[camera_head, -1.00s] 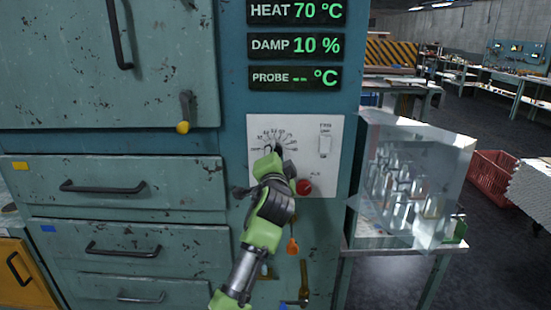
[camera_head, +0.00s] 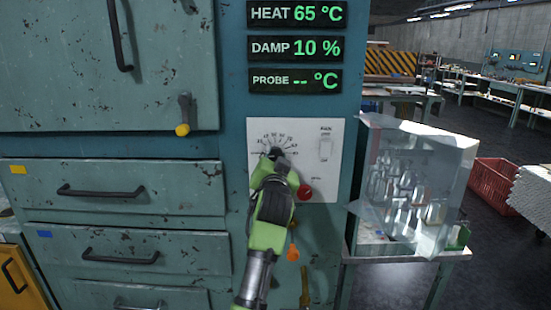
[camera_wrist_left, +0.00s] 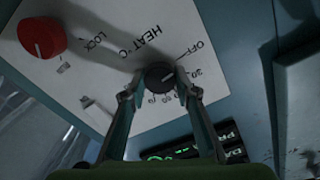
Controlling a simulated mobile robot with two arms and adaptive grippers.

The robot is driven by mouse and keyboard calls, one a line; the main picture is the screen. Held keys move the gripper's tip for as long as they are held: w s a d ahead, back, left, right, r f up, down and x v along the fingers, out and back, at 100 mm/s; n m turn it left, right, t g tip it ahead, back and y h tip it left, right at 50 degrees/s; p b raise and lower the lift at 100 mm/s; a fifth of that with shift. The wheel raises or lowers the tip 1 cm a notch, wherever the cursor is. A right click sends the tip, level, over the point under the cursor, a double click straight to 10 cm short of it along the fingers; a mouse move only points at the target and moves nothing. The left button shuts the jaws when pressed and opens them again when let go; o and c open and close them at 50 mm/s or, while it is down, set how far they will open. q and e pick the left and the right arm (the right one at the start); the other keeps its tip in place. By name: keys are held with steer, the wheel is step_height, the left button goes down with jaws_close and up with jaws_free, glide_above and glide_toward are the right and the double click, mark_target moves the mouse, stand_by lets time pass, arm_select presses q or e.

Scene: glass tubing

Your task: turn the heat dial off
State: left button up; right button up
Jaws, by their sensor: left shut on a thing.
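The heat dial is a small black knob (camera_wrist_left: 160,75) on a white control panel (camera_head: 332,175), with a printed scale around it and the words HEAT °C and OFF in the left wrist view. My left gripper (camera_head: 275,155) covers most of the dial in the head view. In the left wrist view its two fingertips (camera_wrist_left: 158,82) sit on either side of the knob, shut on it. The dial's white pointer mark points toward the numbered scale rather than OFF. The HEAT display (camera_head: 297,14) reads 65 °C. My right gripper is not in view.
A red knob (camera_head: 305,192) marked LOCK sits close by on the panel, with a fan switch (camera_head: 325,150) above it. A glass-walled case (camera_head: 410,190) with glassware stands at the right. Drawers with handles (camera_head: 105,191) lie at the left.

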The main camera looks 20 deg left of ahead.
mark_target(276, 118)
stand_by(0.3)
arm_select(q)
steer(key=o, duration=1.1)
step_height(276, 118, up, 10)
steer(key=shift+f, duration=0.1)
